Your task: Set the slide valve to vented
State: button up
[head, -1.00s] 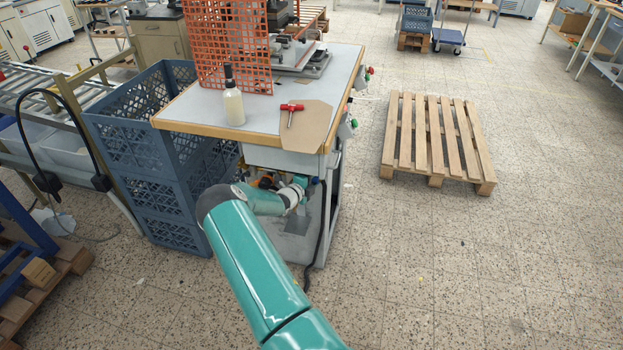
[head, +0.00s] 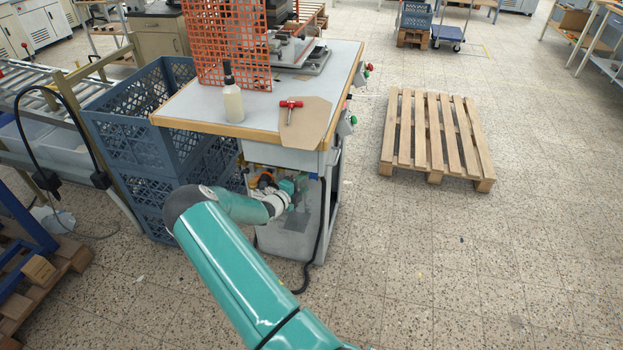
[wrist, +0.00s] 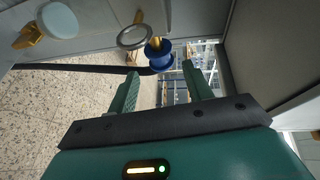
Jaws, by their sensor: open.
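My gripper (wrist: 161,74) is open, its two green fingers apart with nothing held between them. A blue round collar (wrist: 159,55) lies just beyond the fingertips in the wrist view, with a brass-coloured stem and a grey ring (wrist: 134,37) beside it. This looks like the slide valve, but I cannot tell its setting. In the head view my gripper (head: 292,187) is under the tabletop, in the open bay of the bench, and the valve cannot be made out there.
The bench (head: 200,107) carries a bottle (head: 232,96), a red-handled tool (head: 290,105) and an orange mesh guard (head: 225,50). Blue crates (head: 140,125) stand left of it. A dark hose (head: 318,230) hangs at the bay. A pallet (head: 433,135) lies on the right, with clear floor around it.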

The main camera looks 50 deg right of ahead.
jog(key=a, duration=0.6)
jog(key=shift+a+r, duration=0.2)
jog(key=shift+r, duration=0.25)
jog(key=s+a+r+m+g+y, duration=0.1)
jog(key=s+a+r+m+y, duration=0.3)
jog(key=a+r+m, duration=0.7)
jog(key=s+a+r+m+y, duration=0.2)
jog(key=a+r+m+y, duration=0.3)
jog(key=a+r+m, duration=0.6)
jog(key=s+a+r+m+t+y, duration=0.3)
jog(key=s+a+r+m, duration=0.3)
jog(key=a, duration=0.5)
jog(key=s+a+r+m+t+y, duration=0.3)
jog(key=s+a+r+m, duration=0.4)
jog(key=a, duration=0.4)
jog(key=shift+s+a+r+m+y, duration=0.3)
jog(key=shift+s+m+y, duration=0.4)
jog(key=shift+s+m, duration=0.25)
jog(key=shift+d, duration=0.1)
